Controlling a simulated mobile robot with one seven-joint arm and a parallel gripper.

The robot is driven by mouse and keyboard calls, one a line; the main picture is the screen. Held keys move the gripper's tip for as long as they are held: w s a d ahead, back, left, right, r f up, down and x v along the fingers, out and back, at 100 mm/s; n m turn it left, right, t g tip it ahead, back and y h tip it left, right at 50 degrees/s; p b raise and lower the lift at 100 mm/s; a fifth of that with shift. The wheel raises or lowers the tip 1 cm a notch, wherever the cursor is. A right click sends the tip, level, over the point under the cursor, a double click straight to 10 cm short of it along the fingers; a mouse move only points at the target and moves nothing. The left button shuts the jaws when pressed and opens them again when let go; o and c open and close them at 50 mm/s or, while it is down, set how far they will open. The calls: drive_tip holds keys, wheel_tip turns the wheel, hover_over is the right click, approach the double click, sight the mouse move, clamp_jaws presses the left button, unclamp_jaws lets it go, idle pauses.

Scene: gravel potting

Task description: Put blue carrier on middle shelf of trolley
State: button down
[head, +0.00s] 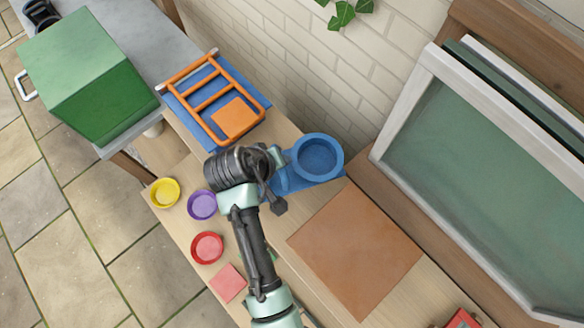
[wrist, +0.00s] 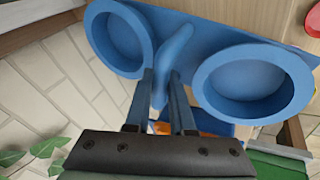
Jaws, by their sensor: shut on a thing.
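The blue carrier (head: 318,158) has two round ring-shaped cups and a raised handle between them. In the head view one cup shows right of my arm, and my wrist hides the other. In the wrist view my gripper (wrist: 161,82) is shut on the handle of the blue carrier (wrist: 250,88), with a cup on either side. Both cups look empty. An orange frame with crossbars (head: 205,88), possibly the trolley, stands on a blue mat at the back left of the bench; its shelf levels are hard to tell from above. My fingertips are hidden in the head view.
Yellow (head: 165,192), purple (head: 202,204) and red (head: 207,247) dishes line the bench's left edge. A brown board (head: 355,248) lies at right. A green box (head: 85,75) stands on a grey table. A brick wall and a framed pane (head: 480,180) bound the right.

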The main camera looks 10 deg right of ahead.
sight(288, 181)
drive_tip(key=shift+f, duration=0.7)
drive_tip(key=s+d+p, duration=0.2)
drive_tip(key=s+p, duration=0.1)
drive_tip(key=shift+s+d+f, duration=0.1)
drive_tip(key=shift+s+f, duration=0.1)
drive_tip(key=shift+w+f, duration=0.1)
drive_tip(key=shift+f, duration=0.35)
drive_tip(key=c, duration=0.8)
unclamp_jaws()
drive_tip(key=shift+f, duration=0.1)
drive_tip(key=shift+o, duration=0.2)
